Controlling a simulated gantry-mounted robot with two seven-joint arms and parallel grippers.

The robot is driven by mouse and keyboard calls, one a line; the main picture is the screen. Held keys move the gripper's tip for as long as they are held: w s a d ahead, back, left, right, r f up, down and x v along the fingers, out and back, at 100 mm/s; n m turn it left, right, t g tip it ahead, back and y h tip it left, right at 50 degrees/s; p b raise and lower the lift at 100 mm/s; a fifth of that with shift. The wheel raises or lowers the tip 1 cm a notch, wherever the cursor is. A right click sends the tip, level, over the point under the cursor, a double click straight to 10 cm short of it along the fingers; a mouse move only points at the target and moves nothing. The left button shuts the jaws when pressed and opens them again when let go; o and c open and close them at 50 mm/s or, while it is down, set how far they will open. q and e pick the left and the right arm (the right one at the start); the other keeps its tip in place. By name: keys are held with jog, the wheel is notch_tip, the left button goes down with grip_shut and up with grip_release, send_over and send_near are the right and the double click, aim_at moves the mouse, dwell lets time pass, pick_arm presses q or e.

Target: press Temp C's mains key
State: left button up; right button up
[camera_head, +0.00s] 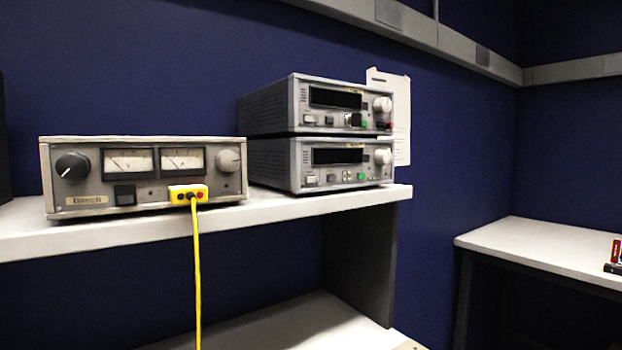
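Three instruments stand on a white shelf, and none has a label I can read surely as Temp C. The left one is a wide grey unit (143,170) with two needle meters, a dark knob, a light knob and a small label plate (88,199). A dark square key (125,194) sits below its meters. On the right, an upper grey unit (347,105) is stacked on a lower grey unit (346,166). Both have dark displays, small light keys at lower left and a green spot at lower right. Neither gripper is in view.
A yellow plug (188,194) sits in the left unit's front, and its yellow cable (197,270) hangs over the edge of the shelf (285,203). A paper sheet (402,120) hangs behind the stack. A white table (540,248) at right holds a small red-and-black object (614,257).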

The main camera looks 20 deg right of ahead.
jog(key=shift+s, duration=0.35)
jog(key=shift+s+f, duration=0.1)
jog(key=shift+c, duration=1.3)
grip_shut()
